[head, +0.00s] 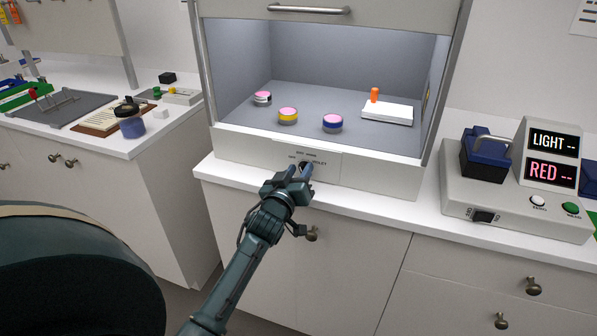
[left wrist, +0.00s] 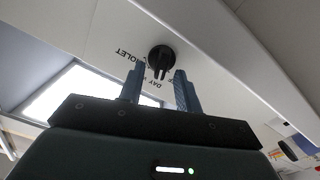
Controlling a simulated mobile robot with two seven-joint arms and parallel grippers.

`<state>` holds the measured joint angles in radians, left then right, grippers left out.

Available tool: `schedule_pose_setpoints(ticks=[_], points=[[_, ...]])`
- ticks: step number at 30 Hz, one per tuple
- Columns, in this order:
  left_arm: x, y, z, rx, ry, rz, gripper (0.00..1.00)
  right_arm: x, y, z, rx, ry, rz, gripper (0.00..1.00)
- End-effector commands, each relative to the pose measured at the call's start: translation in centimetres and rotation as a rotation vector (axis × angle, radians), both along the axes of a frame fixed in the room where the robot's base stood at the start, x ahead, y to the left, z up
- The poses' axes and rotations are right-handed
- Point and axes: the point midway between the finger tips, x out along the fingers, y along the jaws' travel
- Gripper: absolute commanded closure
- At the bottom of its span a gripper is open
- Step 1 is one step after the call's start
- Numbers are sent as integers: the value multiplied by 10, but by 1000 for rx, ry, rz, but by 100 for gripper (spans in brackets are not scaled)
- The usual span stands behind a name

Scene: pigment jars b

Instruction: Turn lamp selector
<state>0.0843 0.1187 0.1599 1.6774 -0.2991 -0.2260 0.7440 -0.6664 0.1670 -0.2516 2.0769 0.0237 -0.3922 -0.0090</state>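The lamp selector is a small black knob (left wrist: 161,58) with a raised grip bar, set in the white front panel below the cabinet opening. In the left wrist view, upside-down labels beside it read VIOLET and DAY. In the head view the knob (head: 303,163) is mostly hidden behind my left gripper (head: 299,171). My left gripper (left wrist: 159,84) is open, with its two fingers apart and pointing at the panel. The knob appears just beyond the fingertips, roughly between them; I cannot tell whether they touch it. My right gripper is not in view.
A reader (head: 520,190) with LIGHT and RED displays stands on the right counter.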

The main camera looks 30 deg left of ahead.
Motion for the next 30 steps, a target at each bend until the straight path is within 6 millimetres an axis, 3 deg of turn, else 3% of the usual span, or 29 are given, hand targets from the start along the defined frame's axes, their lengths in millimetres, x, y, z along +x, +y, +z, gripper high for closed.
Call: schedule_pose_setpoints(ticks=[7, 19, 30], points=[[1, 0, 0, 0, 0, 0, 66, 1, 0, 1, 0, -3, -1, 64], [0, 0, 0, 0, 0, -1, 99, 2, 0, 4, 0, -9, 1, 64], [0, 0, 0, 18, 4, 0, 100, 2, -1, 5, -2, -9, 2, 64]])
